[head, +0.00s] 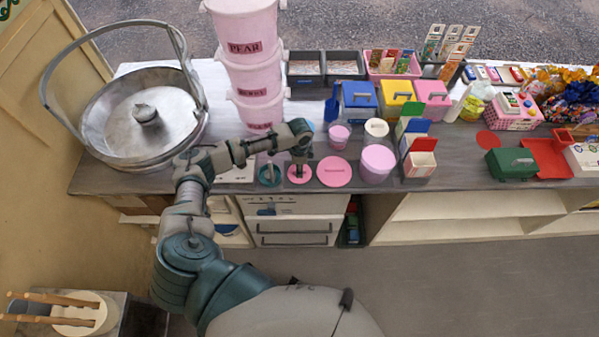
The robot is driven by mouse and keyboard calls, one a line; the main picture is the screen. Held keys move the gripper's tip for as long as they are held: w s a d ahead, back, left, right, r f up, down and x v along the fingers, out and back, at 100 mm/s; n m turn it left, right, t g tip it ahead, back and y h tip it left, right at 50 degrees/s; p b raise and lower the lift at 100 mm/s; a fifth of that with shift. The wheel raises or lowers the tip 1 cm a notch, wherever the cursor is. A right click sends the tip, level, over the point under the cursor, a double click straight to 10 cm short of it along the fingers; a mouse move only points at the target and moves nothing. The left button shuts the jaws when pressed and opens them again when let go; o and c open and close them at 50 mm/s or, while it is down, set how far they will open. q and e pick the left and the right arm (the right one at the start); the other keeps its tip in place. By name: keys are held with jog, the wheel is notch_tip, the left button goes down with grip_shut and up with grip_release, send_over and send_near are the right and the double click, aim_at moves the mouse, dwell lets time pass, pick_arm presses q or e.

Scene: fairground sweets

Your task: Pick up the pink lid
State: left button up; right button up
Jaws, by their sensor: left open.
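My left gripper (299,171) points down over a small round pink lid (291,178) near the counter's front edge. It is open; its fingers hide the middle of this lid, and I cannot tell whether they touch it. A larger flat pink disc (334,172), also like a lid, lies just to the right, apart from the gripper. A pink box with a pink lid (433,93) stands further back on the right. My right gripper is not in view.
Stacked pink buckets (250,78) rise behind my forearm. A large metal pan (145,138) fills the counter's left end.

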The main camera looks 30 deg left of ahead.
pick_arm(q)
jog(key=shift+f, duration=0.6)
jog(key=shift+c, duration=0.3)
grip_shut()
jog(key=shift+r, duration=0.1)
